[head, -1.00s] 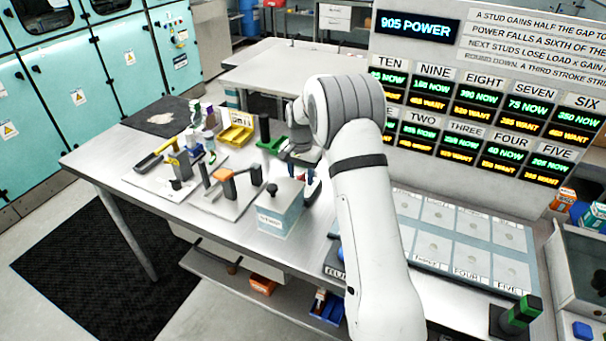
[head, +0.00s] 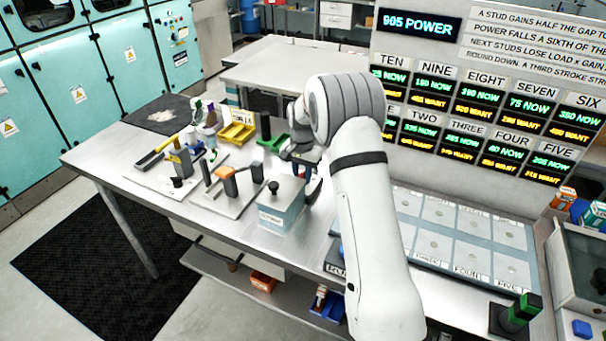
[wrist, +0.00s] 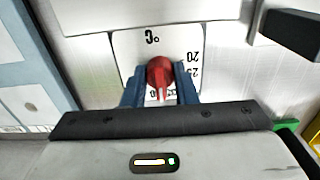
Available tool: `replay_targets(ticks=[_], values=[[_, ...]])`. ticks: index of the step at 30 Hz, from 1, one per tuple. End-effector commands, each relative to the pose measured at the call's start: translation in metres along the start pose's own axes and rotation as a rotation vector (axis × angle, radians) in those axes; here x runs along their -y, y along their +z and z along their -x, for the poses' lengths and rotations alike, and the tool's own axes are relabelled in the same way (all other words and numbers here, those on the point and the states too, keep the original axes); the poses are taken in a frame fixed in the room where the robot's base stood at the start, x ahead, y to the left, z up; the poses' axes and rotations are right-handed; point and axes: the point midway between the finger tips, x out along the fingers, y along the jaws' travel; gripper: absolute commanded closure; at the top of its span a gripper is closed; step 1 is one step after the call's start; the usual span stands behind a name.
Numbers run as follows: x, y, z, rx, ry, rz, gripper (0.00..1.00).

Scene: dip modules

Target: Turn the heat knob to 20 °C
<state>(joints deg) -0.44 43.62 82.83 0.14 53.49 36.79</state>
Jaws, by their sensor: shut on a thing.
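The heat knob (wrist: 160,74) is red with a white pointer line, seen close in the wrist view. It sits on a white dial plate (wrist: 130,45) marked °C, with 20 and 25 readable upside down at the right. The pointer faces the bottom of the picture, towards my gripper's body, and away from the 20 mark. More marks near the pointer are partly hidden. My gripper (wrist: 158,73) has its blue fingers on both sides of the knob, shut on it. In the head view my gripper (head: 303,168) is over the bench, and the knob is mostly hidden.
A pale blue box (head: 283,212) with a black knob stands in front of my gripper. A green tray (head: 273,143) and a yellow tray (head: 236,133) lie behind, to the left. A tall display board (head: 480,100) stands to the right. A dark bar (wrist: 296,28) juts in at top right.

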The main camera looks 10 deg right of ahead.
Motion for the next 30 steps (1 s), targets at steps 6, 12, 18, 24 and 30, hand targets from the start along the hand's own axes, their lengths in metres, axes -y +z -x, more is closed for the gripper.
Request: replay_targets(ticks=[6, 12, 18, 24, 30], values=[[-0.0002, 0.0005, -0.0012, -0.001, 0.004, 0.037, 0.97], [-0.0002, 0.0009, -0.0024, 0.001, 0.004, 0.144, 0.97], [-0.0001, 0.0008, -0.0026, 0.000, 0.004, 0.314, 0.97], [-0.0001, 0.0010, -0.0026, 0.002, 0.004, 0.505, 0.97], [0.0001, 0.0008, -0.0021, 0.001, 0.003, 0.696, 0.97]])
